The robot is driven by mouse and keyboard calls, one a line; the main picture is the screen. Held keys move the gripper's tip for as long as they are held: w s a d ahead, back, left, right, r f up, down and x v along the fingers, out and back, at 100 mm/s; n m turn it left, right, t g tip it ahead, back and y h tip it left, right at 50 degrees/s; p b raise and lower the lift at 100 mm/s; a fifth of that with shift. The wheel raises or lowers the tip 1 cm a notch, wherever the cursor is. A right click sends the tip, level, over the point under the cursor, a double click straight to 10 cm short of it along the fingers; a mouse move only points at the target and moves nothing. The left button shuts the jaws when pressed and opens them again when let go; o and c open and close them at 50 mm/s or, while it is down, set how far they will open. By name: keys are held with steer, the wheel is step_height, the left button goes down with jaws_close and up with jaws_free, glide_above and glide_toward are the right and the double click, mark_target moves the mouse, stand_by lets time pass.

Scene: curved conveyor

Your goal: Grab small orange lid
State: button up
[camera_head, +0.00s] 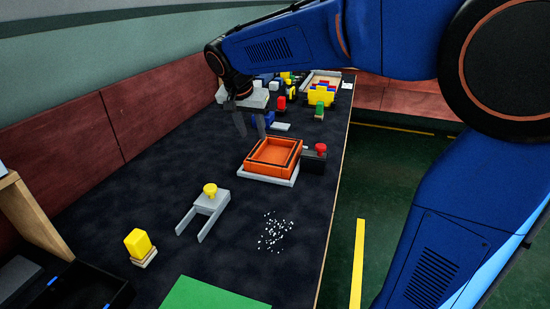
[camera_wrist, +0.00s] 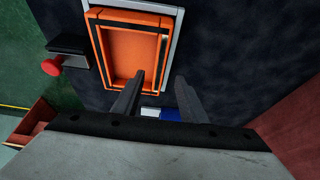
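An orange rectangular piece (camera_head: 273,151) with a raised rim and dark edging sits on a light grey base on the dark table. It also shows in the wrist view (camera_wrist: 130,55), at upper left. I cannot tell whether the lid is this whole piece or only part of it. My gripper (camera_head: 252,134) hangs above the table, behind and left of the orange piece in the head view. In the wrist view my gripper (camera_wrist: 160,76) has its two fingers apart with nothing held between them. The left finger overlaps the orange piece's lower right corner in that picture.
A black block with a red knob (camera_head: 321,148) stands close to the orange piece's right side. A blue part (camera_head: 263,119) lies near my fingers. A grey fork-shaped piece with a yellow knob (camera_head: 210,190), white bits (camera_head: 275,232) and a yellow block (camera_head: 138,242) are nearer.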

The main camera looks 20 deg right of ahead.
mark_target(257, 147)
steer(key=shift+x, duration=3.45)
jaws_close()
